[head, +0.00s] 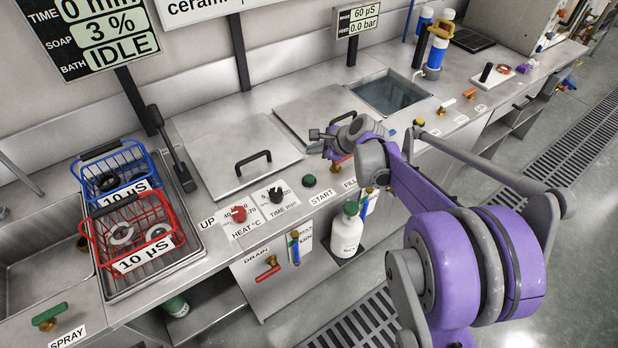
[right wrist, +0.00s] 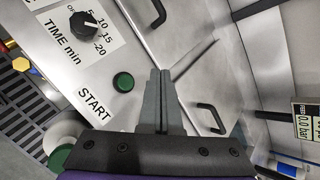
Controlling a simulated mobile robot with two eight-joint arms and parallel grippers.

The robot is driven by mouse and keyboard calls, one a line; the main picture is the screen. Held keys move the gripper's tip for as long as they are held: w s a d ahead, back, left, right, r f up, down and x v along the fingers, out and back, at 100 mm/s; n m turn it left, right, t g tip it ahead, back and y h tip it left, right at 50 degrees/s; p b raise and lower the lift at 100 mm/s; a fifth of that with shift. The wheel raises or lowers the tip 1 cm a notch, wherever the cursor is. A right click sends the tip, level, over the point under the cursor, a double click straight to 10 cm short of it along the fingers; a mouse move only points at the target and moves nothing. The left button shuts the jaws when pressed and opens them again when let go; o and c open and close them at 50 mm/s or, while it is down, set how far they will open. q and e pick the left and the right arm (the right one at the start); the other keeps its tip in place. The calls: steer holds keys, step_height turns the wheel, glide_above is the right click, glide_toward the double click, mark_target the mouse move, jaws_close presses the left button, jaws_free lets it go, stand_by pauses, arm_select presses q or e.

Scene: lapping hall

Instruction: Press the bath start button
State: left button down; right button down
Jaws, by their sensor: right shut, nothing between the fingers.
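The green round start button (head: 309,180) sits on the steel counter front, beside the START label (head: 321,197). It also shows in the right wrist view (right wrist: 123,82), left of the fingertips. My right gripper (head: 316,140) is shut and empty, over the counter above and behind the button, apart from it. Its two fingers lie together in the right wrist view (right wrist: 160,78). The display (head: 105,30) reads BATH IDLE. My left gripper is not in view.
The red heat knob (head: 239,214) and black time knob (head: 276,194) stand left of the button. Lidded baths (head: 225,150) with raised handles lie behind it. Red (head: 135,235) and blue (head: 112,178) baskets stand at left.

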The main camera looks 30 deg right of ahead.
mark_target(312, 179)
steer(key=shift+f+b, duration=2.95)
steer(key=shift+f, duration=1.4)
steer(key=shift+f, duration=0.15)
steer(key=shift+f+b, duration=0.3)
steer(key=shift+f+b, duration=0.35)
steer(key=shift+f, duration=0.1)
steer(key=shift+r, duration=0.1)
steer(key=shift+r+p, duration=0.65)
steer(key=shift+r, duration=0.15)
steer(key=shift+r+p, duration=1.75)
steer(key=shift+r, duration=0.8)
